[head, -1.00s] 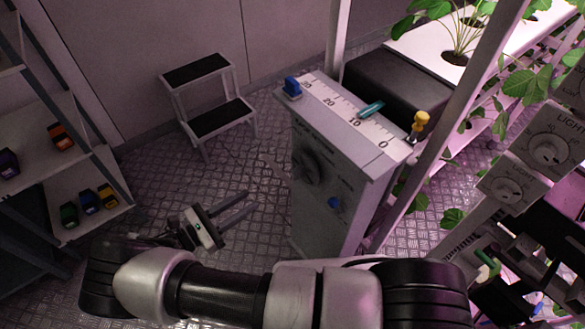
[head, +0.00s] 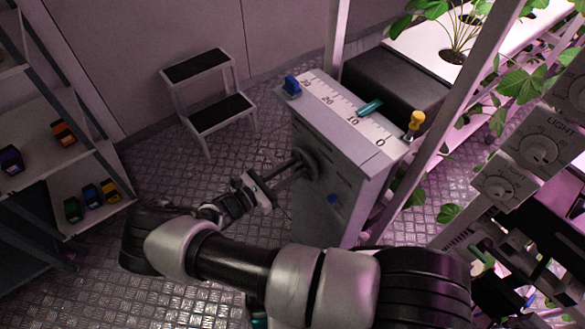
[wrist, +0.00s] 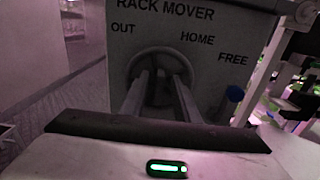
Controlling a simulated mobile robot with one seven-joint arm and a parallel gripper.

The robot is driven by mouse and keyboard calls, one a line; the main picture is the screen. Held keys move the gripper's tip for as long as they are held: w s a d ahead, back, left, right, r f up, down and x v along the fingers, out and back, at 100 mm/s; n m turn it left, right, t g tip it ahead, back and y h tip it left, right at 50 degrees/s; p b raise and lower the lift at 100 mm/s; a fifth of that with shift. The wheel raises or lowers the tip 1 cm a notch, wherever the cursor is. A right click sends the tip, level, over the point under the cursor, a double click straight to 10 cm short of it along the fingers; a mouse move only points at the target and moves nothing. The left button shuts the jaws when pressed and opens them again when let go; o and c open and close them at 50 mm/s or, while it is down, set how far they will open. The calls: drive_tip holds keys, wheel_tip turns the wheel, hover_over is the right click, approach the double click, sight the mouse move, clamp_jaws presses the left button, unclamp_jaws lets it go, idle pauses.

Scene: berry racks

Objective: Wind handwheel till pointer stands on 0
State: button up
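The rack mover box (head: 345,165) has a scale (head: 335,103) on top, marked 30 to 0. The teal pointer (head: 370,107) stands near 10, away from 0. The dark round handwheel (head: 312,163) is on the box's front face. It also shows in the wrist view (wrist: 138,62), below the words OUT, HOME and FREE. My gripper (head: 297,168) reaches the handwheel, its fingers apart, one on each side of the dark middle part. Its fingers also show in the wrist view (wrist: 161,78). Whether they touch the wheel is unclear.
A blue knob (head: 334,200) sits on the box front, right of the wheel. A blue block (head: 291,85) and a yellow-handled peg (head: 415,121) stand at the scale's ends. A step stool (head: 208,95) stands behind left. Shelves (head: 85,180) flank the left, plant racks the right.

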drive_tip(key=shift+d, duration=0.1)
clamp_jaws()
drive_tip(key=shift+m+b, duration=0.3)
drive_tip(key=shift+m, duration=0.1)
drive_tip(key=m+b, duration=0.2)
drive_tip(key=m, duration=0.1)
drive_tip(key=shift+s+d+f, duration=0.1)
drive_tip(key=shift+s+f, duration=0.05)
drive_tip(key=shift+f, duration=0.05)
wheel_tip(320, 180, down, 2)
drive_tip(key=m+b, duration=1.6)
drive_tip(key=m, duration=1.3)
drive_tip(key=shift+f+m+b, duration=0.15)
drive_tip(key=shift+m+b, duration=0.2)
drive_tip(key=shift+m, duration=0.05)
